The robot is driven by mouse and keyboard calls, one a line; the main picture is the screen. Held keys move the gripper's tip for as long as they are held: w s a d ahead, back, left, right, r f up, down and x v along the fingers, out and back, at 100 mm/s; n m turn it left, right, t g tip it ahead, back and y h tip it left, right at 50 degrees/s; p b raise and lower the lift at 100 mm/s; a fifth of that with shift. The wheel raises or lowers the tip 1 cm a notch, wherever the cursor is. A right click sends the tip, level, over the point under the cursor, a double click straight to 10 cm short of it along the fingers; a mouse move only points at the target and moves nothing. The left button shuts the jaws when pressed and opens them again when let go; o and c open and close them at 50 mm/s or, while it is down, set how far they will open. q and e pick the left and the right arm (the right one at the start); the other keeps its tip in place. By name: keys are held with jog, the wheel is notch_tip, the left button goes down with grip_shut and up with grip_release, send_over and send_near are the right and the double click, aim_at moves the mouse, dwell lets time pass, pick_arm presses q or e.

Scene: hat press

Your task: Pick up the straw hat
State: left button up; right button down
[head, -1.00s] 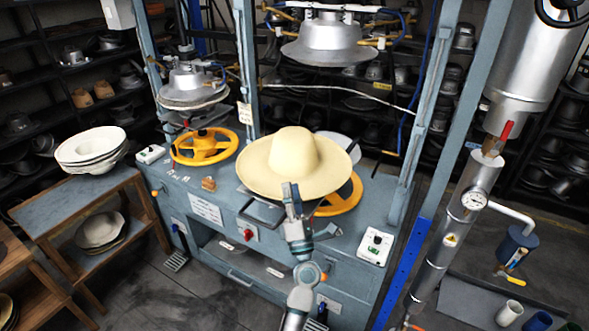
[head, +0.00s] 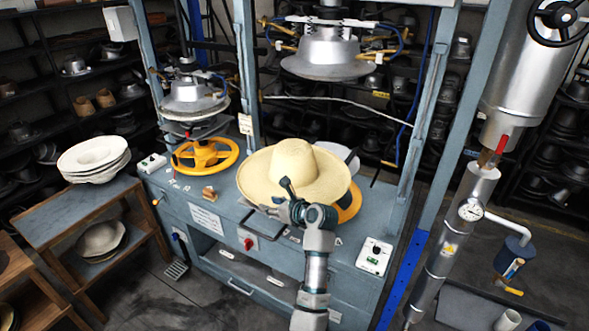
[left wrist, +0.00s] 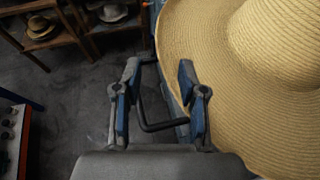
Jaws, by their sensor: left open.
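The straw hat (head: 293,160) is pale yellow with a round crown and a wide brim. It sits over the right-hand station of the blue-grey press, partly covering a yellow handwheel (head: 350,200). My left gripper (head: 288,190) is at the front of the brim and hides a little of it. My right gripper is not in view.
The press bench (head: 215,215) has a black handle bar (left wrist: 160,126) at its front. A metal press head (head: 320,62) hangs above the hat. Uprights and a silver pipe (head: 455,240) stand to the right. White hats (head: 93,158) are stacked on a side table at left.

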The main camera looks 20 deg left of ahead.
aim_at(255, 201)
pick_arm(q)
jog(key=x, duration=0.3)
jog(key=shift+a+p, duration=0.3)
jog(key=shift+a, duration=0.05)
jog(key=p+x, duration=0.2)
jog(key=x, duration=0.2)
jog(key=shift+r, duration=0.1)
jog(key=shift+w+a+f, duration=0.2)
jog(key=shift+a+f, duration=0.15)
jog(key=shift+a, duration=0.05)
grip_shut()
